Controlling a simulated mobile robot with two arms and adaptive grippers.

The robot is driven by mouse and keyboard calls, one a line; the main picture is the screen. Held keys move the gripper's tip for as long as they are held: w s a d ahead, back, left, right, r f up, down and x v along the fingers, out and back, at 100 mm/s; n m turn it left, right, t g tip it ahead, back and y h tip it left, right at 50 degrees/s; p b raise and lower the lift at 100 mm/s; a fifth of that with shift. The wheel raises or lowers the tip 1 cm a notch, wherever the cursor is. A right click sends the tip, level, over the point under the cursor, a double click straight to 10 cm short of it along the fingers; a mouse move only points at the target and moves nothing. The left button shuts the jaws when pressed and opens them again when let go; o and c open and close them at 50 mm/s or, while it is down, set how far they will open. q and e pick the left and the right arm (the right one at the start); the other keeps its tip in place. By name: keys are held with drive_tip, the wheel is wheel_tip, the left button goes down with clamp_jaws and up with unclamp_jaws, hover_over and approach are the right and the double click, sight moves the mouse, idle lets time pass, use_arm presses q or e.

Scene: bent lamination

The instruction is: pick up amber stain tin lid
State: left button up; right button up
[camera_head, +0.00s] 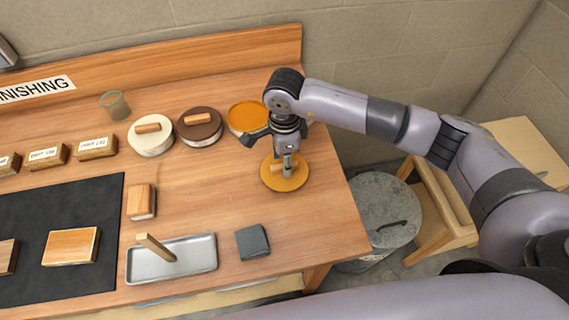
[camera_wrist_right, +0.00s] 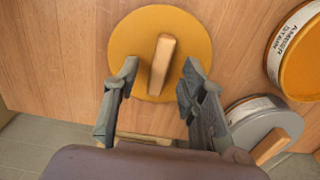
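The amber stain tin lid (camera_head: 272,183) is a round amber disc with a wooden bar handle, lying flat on the bench near its right end. It also shows at the top of the right wrist view (camera_wrist_right: 130,50). My right gripper (camera_wrist_right: 158,78) is open over the lid, one finger on each side of the handle's line, with a clear gap to the handle (camera_wrist_right: 162,62). In the head view the right gripper (camera_head: 287,164) points down and partly hides the lid. The open amber stain tin (camera_head: 247,115) stands behind it, also labelled in the wrist view (camera_wrist_right: 300,60). My left gripper is out of view.
White-lidded (camera_head: 150,145) and brown-lidded (camera_head: 204,138) tins stand left of the amber tin. A grey-lidded tin (camera_wrist_right: 250,118) shows in the wrist view. A metal tray (camera_head: 195,258) and dark grey block (camera_head: 252,241) lie in front. A grey bin (camera_head: 375,205) stands past the bench's right edge.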

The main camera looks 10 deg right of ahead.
drive_tip(key=shift+f, duration=0.55)
clamp_jaws()
